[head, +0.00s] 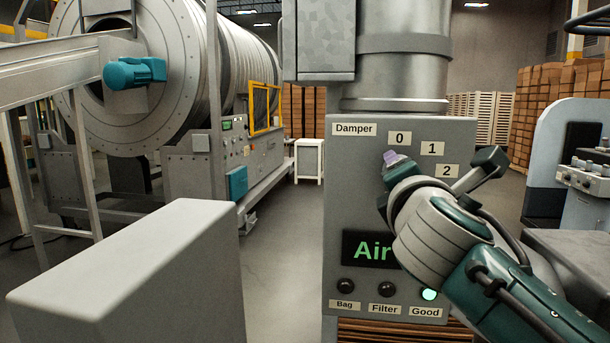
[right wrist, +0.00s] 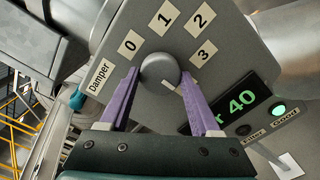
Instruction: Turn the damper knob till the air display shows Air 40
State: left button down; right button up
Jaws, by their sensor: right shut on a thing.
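The damper knob (right wrist: 161,69) is a round grey knob on the grey panel (head: 358,190). In the right wrist view it sits between the two purple fingers of my right gripper (right wrist: 160,74), which is shut on it. The labels 0, 1, 2 and 3 curve around it. In the head view my right gripper (head: 393,162) and wrist cover the knob. The air display (head: 371,249) shows green "Air" there, its number hidden by my arm. In the right wrist view the display (right wrist: 243,100) reads 40, its left part behind a finger. My left gripper is out of view.
Below the display are dark Bag (head: 345,286) and Filter (head: 387,289) lamps and a lit green Good lamp (head: 429,294). A large drum (head: 180,75) stands at the left. Stacked boxes (head: 560,105) stand at the back right.

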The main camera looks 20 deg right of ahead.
jog(key=o, duration=1.4)
jog(key=b+v, duration=0.2)
jog(key=v, duration=0.8)
